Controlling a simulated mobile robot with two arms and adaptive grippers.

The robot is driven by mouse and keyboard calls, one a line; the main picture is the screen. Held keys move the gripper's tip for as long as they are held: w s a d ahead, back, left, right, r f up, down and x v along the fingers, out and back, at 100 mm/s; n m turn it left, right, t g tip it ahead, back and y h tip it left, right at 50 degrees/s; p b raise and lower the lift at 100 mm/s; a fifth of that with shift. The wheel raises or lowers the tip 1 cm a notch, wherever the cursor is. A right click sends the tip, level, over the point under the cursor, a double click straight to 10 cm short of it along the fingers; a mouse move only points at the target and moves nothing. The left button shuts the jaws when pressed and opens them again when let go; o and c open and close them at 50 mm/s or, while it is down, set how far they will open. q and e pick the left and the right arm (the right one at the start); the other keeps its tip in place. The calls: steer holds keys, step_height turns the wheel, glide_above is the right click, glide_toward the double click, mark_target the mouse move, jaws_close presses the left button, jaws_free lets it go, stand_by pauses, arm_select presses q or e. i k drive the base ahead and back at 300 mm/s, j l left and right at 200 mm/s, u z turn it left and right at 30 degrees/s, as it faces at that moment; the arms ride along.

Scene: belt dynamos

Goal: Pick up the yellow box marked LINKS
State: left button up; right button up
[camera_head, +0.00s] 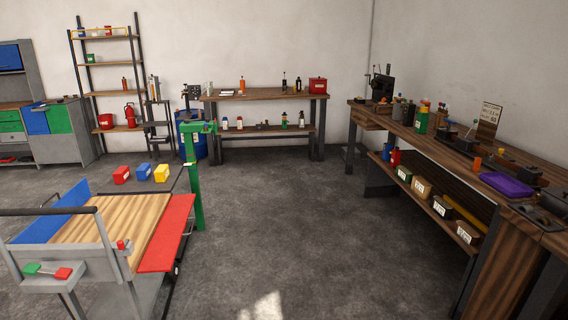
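A small yellow box (162,173) with a white label stands at the left, beyond the wooden workbench with the red flap. The label writing is too small to read. Neither of my grippers is in view.
A green post (192,170) stands right beside the yellow box. The wooden workbench (105,228) with a red flap (167,233) is in front. A long bench (455,155) runs along the right. The grey floor (275,220) in the middle is clear.

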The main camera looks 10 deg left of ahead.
mark_target(161, 173)
steer(key=i, duration=1.8)
steer(key=i+l+u, duration=0.15)
steer(key=i+u, duration=0.35)
steer(key=i+l+u, duration=0.35)
steer(key=u, duration=0.15)
steer(key=i+l+u, duration=0.75)
steer(key=l+u, duration=0.25)
steer(key=l, duration=0.2)
steer(key=i+l+u, duration=0.15)
steer(key=l+u, duration=0.35)
steer(key=l, duration=0.2)
